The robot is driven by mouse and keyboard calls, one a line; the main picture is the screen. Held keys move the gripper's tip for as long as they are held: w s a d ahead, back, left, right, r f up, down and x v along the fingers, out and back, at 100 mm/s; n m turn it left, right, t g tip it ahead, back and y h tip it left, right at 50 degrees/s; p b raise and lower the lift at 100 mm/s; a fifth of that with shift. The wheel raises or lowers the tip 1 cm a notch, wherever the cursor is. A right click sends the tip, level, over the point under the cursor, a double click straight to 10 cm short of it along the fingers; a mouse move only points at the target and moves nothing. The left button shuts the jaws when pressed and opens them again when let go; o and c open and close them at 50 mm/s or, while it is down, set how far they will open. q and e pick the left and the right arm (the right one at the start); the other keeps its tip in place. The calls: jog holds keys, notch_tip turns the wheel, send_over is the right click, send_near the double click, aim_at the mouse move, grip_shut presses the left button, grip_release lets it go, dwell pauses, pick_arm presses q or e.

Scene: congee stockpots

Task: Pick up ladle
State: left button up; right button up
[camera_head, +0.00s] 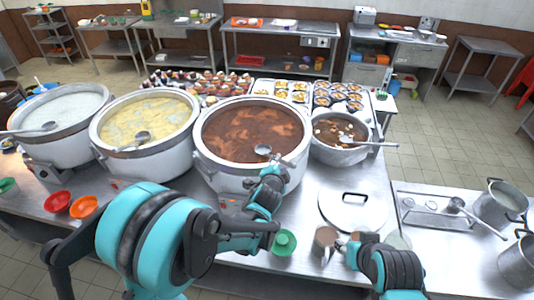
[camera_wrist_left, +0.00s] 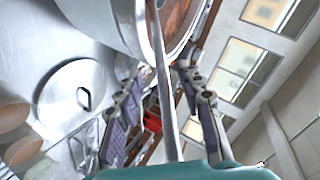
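A steel ladle rests in the big pot of brown congee (camera_head: 205,165). Its bowl (camera_head: 263,150) shows at the near right of the congee. My left gripper (camera_head: 278,170) is at this pot's near right rim, by the ladle. In the left wrist view, the ladle's handle (camera_wrist_left: 162,80) runs between the two spread fingers of the left gripper (camera_wrist_left: 160,90), with gaps on both sides. My right gripper (camera_head: 338,247) is low at the right, beside a small metal cup (camera_head: 325,238); its finger opening is unclear.
Other ladles lie in the white congee pot (camera_head: 60,152), the yellow one (camera_head: 150,165) and the smaller pot (camera_head: 340,155). A round lid (camera_head: 350,215) lies flat on the counter; it also shows in the left wrist view (camera_wrist_left: 62,98). A green cup (camera_head: 284,243) stands near the front edge.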

aim_at(280, 162)
pick_arm(q)
jog(key=x, duration=0.5)
jog(key=shift+a, duration=0.2)
jog(key=shift+s+r, duration=0.1)
grip_shut()
